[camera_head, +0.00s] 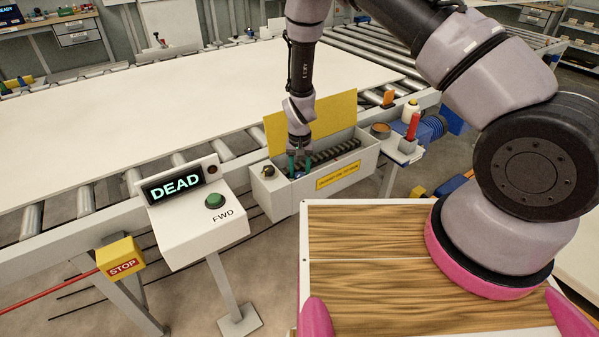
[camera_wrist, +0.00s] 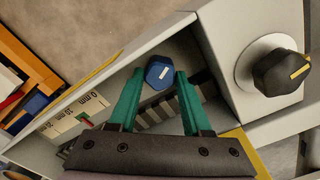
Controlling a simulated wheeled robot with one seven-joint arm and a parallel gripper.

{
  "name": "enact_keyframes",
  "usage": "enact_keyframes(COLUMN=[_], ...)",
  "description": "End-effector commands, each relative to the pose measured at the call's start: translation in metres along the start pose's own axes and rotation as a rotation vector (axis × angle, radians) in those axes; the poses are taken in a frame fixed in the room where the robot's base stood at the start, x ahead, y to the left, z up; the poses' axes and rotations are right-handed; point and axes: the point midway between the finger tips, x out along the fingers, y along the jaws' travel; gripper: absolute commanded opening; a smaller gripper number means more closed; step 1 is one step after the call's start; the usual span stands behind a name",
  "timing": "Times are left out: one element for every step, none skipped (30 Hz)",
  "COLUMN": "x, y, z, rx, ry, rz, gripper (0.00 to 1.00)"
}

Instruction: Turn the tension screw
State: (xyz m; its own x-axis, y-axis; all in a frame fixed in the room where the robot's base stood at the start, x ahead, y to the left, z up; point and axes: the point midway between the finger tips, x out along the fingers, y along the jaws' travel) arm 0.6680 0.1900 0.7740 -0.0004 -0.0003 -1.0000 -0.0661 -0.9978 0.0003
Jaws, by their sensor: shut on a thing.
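The tension screw (camera_wrist: 159,72) is a blue hexagonal head with a white line on its face. It sits inside an open grey box (camera_head: 350,165) with a raised yellow lid (camera_head: 312,120). My gripper (camera_head: 300,168) reaches down into the left end of this box. In the wrist view its teal fingers (camera_wrist: 160,76) stand on both sides of the blue head, shut on it. A scale (camera_wrist: 80,117) marked 0 mm and 10 mm, with a small red and green pointer, lies left of the screw. In the head view my fingers largely hide the screw.
A black knob (camera_wrist: 283,70) with a yellow mark stands on the box's end, close to my gripper. A panel (camera_head: 200,225) with a "DEAD" display (camera_head: 175,189) and green FWD button (camera_head: 214,201) stands left. A red-handled tool (camera_head: 412,127) is on the right shelf.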

Motion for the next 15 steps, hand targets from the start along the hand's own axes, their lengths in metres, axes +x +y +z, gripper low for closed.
enact_keyframes(x=[-0.0005,-0.0005,-0.0005,-0.0006,-0.0006,-0.0006,-0.0006,-0.0006,-0.0006,-0.0006,-0.0006,-0.0006,-0.0006,-0.0006,-0.0007], y=[-0.0004,-0.0003,0.0,0.0001,0.0002,0.0004,0.0004,0.0004,0.0003,0.0003,0.0002,0.0002,0.0002,0.0003,0.0004], z=[-0.0003,-0.0003,-0.0005,-0.0006,-0.0007,-0.0007,-0.0006,-0.0006,-0.0005,-0.0004,-0.0003,-0.0002,-0.0002,-0.0002,-0.0002], rx=[0.041,0.069,0.103,0.129,0.156,0.186,0.21,0.232,0.261,0.28,0.299,0.323,0.34,0.354,0.373], ry=[0.001,0.001,0.002,0.002,0.002,0.002,0.002,0.001,0.001,0.001,0.001,0.001,0.001,0.001,0.001], rz=[-0.001,0.0,0.0,0.0,0.0,0.0,0.0,-0.001,-0.001,-0.001,-0.001,-0.001,-0.001,-0.001,-0.001], gripper=[0.0,0.0,0.0,0.0,0.0,0.0,0.0,0.0,0.0,0.0,0.0,0.0,0.0,0.0,0.0])
